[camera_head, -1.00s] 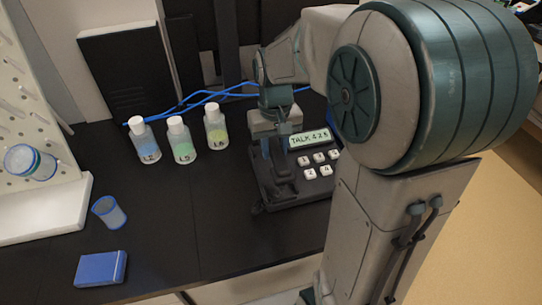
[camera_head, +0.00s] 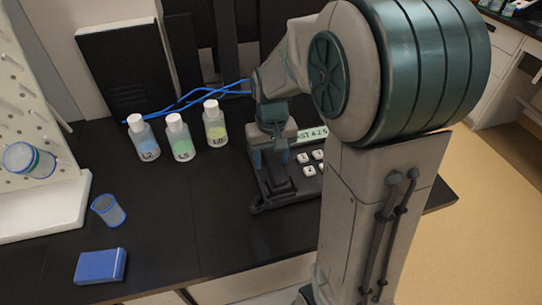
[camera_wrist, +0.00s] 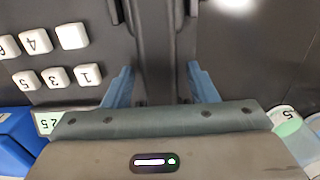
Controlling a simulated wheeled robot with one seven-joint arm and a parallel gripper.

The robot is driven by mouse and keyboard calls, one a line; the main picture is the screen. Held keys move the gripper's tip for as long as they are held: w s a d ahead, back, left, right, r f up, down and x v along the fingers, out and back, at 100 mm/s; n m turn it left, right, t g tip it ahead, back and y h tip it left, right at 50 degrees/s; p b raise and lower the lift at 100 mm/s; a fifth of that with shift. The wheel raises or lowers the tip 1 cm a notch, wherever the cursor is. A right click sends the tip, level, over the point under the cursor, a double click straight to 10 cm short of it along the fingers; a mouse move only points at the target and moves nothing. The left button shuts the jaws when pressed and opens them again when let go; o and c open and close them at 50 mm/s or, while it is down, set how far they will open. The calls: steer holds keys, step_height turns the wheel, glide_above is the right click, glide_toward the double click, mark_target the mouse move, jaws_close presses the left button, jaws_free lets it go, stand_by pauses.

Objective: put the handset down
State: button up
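The black desk phone (camera_head: 302,187) stands on the dark bench, partly hidden by my arm. Its display (camera_head: 312,135) is partly covered and seems to read "LAST 425". The dark handset (camera_head: 272,182) lies along the left side of the phone, apparently in its cradle. My gripper (camera_head: 270,163) is just above the handset, fingers pointing down. In the wrist view, the blue fingers of my gripper (camera_wrist: 159,75) stand apart on either side of the dark handset (camera_wrist: 155,45), with gaps beside it. White number keys (camera_wrist: 57,76) show at the left there.
Bottles L2 (camera_head: 143,140), L5 (camera_head: 179,138) and L6 (camera_head: 215,126) stand left of the phone. Blue cables (camera_head: 195,97) run behind them. A blue-rimmed cup (camera_head: 108,210), a blue box (camera_head: 100,266) and a pegboard rack (camera_head: 35,130) are farther left. The front middle bench is clear.

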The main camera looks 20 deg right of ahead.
mark_target(272, 157)
step_height(272, 157, up, 12)
steer(key=s+f+t, duration=0.1)
steer(key=s+f, duration=0.1)
steer(key=s, duration=0.5)
steer(key=s+f+t, duration=0.2)
steer(key=s+f, duration=0.1)
steer(key=s, duration=0.4)
steer(key=shift+p, duration=0.3)
steer(key=shift+a, duration=0.1)
stand_by(0.8)
